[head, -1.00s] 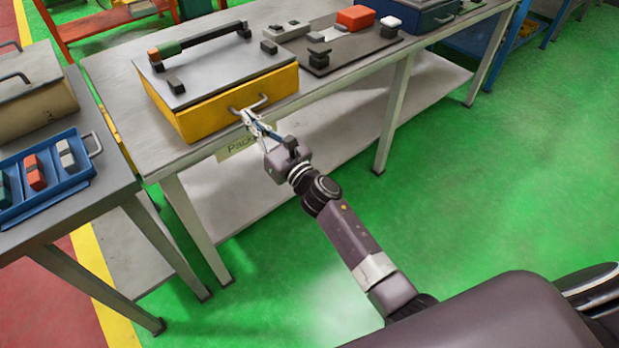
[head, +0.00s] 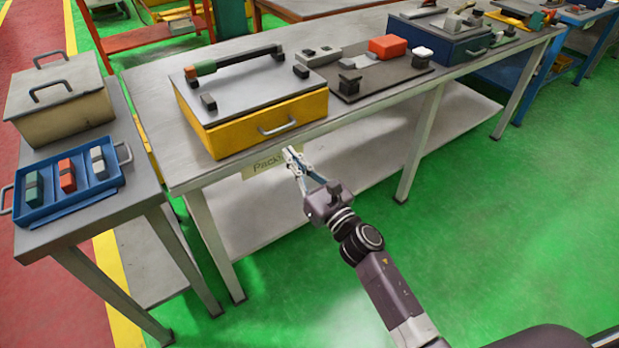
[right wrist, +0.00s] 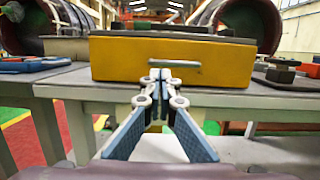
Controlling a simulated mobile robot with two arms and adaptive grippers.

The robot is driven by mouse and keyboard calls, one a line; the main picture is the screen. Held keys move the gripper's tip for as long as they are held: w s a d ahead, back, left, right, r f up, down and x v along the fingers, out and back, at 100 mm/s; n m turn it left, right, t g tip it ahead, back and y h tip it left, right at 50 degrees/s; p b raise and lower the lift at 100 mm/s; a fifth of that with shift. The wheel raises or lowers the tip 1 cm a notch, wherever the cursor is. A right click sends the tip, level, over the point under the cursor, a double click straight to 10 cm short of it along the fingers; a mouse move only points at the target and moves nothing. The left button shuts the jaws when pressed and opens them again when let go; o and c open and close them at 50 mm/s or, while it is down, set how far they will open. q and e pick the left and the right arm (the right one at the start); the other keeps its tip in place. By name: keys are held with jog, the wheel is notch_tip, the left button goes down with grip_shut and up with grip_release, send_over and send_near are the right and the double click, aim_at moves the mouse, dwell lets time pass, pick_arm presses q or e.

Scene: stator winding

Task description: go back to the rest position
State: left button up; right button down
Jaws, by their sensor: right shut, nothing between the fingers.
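My right gripper (head: 292,152) is in front of the packing table's front edge, below and apart from the handle of the yellow box. It is shut and empty; the right wrist view shows its fingertips (right wrist: 160,76) together. The yellow box (head: 262,138) with a grey lid stands on the table, and its front handle (head: 278,127) is free. In the right wrist view the yellow box (right wrist: 115,60) and its handle are straight ahead of the fingers. My left gripper is not in view.
The packing table (head: 165,145) also bears a dark plate with a red block (head: 390,46) and a dark blue box (head: 455,45). A side table at left holds a blue tray (head: 60,212) and a beige box (head: 70,115). The green floor at right is clear.

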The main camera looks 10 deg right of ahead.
jog(key=v, duration=0.6)
jog(key=s+d+f+m+g+h, duration=0.2)
jog(key=f+m, duration=0.5)
jog(key=f, duration=0.5)
jog(key=s+d+f+m+g+h, duration=0.2)
jog(key=f+m, duration=0.5)
jog(key=f, duration=0.5)
jog(key=s+d+f+m+g+h, duration=0.1)
jog(key=s+f+m+g, duration=0.1)
jog(key=s+f+m, duration=0.45)
jog(key=s+d+f+m+g+h, duration=0.15)
jog(key=s+f, duration=0.25)
jog(key=f, duration=0.6)
jog(key=s+d+f+m+g, duration=0.1)
jog(key=s+f+m+g, duration=0.2)
jog(key=s, duration=0.9)
jog(key=s+d+f+m+g, duration=0.1)
jog(key=s+f+m+g, duration=0.2)
jog(key=s+f+m, duration=0.4)
jog(key=s+d+f+m+g, duration=0.2)
jog(key=s+f+m+g, duration=0.2)
jog(key=s, duration=1.2)
notch_tip(320, 180, down, 4)
jog(key=shift+s+r+m+h+p, duration=0.1)
jog(key=shift+s+m+h+p, duration=0.3)
jog(key=shift+m, duration=0.4)
